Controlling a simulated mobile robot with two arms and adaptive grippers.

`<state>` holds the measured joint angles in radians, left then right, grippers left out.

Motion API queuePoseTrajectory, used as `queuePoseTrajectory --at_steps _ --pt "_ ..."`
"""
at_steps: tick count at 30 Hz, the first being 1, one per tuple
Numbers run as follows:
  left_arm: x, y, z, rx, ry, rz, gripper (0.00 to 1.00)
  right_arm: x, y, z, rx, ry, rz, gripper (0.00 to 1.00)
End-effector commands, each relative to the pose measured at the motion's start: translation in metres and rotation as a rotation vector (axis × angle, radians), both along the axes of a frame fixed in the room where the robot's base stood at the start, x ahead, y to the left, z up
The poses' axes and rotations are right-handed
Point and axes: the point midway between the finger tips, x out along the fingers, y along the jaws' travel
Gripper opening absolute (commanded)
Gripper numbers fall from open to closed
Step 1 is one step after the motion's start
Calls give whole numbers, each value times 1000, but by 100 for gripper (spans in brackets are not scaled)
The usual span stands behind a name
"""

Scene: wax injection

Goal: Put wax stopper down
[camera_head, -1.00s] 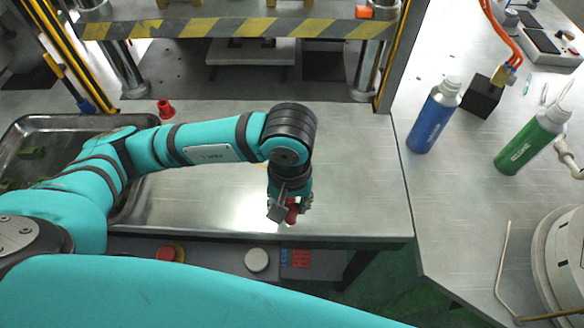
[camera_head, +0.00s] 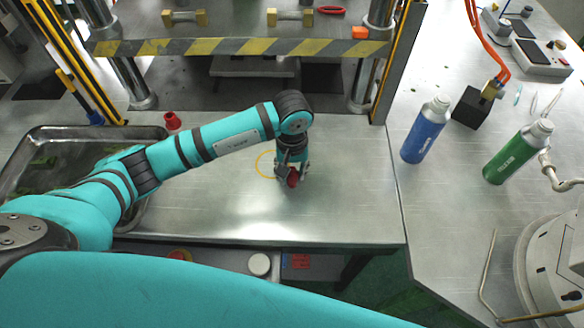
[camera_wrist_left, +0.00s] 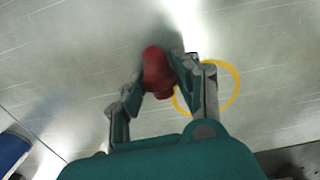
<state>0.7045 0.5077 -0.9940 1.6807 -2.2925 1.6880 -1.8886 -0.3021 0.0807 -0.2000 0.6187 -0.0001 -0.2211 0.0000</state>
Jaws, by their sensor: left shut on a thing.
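My left gripper (camera_head: 291,176) is over the steel table in front of the press, shut on a red wax stopper (camera_head: 293,178). In the left wrist view the stopper (camera_wrist_left: 155,72) sits between the two fingers (camera_wrist_left: 158,82). A yellow ring mark (camera_head: 266,164) lies on the table just left of and behind the gripper, partly hidden by it. The ring (camera_wrist_left: 236,88) shows right of the stopper in the wrist view. I cannot tell whether the stopper touches the table. My right gripper is not in view.
A second red stopper-like piece (camera_head: 172,121) stands near the metal tray (camera_head: 150,131) at the left. A blue bottle (camera_head: 425,132) and a green bottle (camera_head: 517,152) stand on the right table. The press with a striped bar (camera_head: 235,47) is behind. The table's right part is clear.

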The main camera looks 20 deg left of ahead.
Motion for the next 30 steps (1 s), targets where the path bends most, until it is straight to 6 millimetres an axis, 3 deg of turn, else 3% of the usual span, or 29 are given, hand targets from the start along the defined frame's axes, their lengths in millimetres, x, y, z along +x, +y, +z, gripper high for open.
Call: queuePoseTrajectory --at_steps 10,11,16,27,30 --pt "0 0 -5 -1 -1 0 2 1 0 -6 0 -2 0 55" --pt "0 0 -4 -1 -1 1 32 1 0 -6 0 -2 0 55" --pt "0 0 -3 -1 0 1 54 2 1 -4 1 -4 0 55" --pt "0 -1 3 -1 0 1 54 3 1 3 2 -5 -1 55" --pt "2 0 15 -2 -7 0 54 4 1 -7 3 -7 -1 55"
